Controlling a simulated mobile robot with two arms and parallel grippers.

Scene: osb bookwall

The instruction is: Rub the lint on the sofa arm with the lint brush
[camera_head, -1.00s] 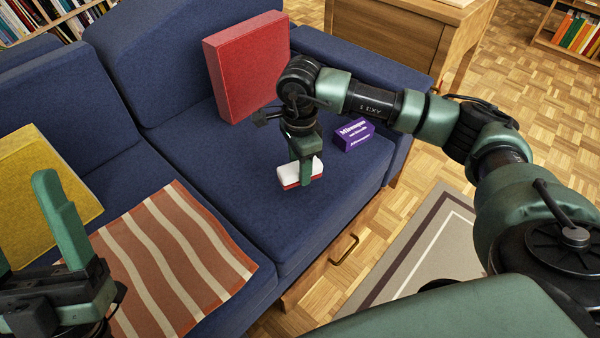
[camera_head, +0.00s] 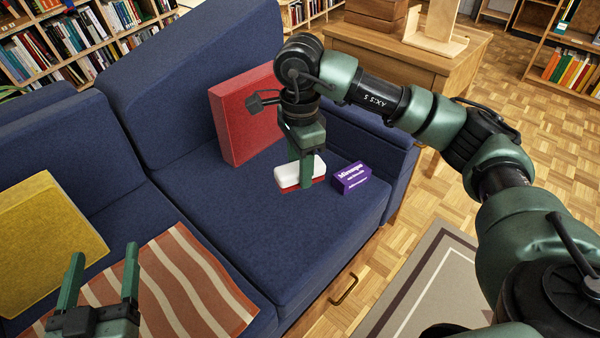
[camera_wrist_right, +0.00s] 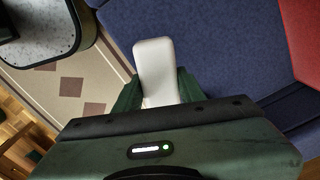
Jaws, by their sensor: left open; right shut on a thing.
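The lint brush (camera_head: 288,178), with a white top and a red underside, is held in my right gripper (camera_head: 305,176). The gripper points down and is shut on it, above the blue right seat cushion. The brush's white back (camera_wrist_right: 154,65) also shows between the fingers in the right wrist view. The sofa arm (camera_head: 372,136) is the blue block at the seat's right end, partly hidden behind my right arm. I cannot make out any lint on it. My left gripper (camera_head: 102,258) is open and empty at the lower left, before the striped cloth.
A purple box (camera_head: 351,178) lies on the seat just right of the brush. A red cushion (camera_head: 243,115) leans against the backrest. A striped cloth (camera_head: 190,285) and yellow cushion (camera_head: 45,240) lie to the left. A wooden cabinet (camera_head: 425,60) stands behind the sofa arm.

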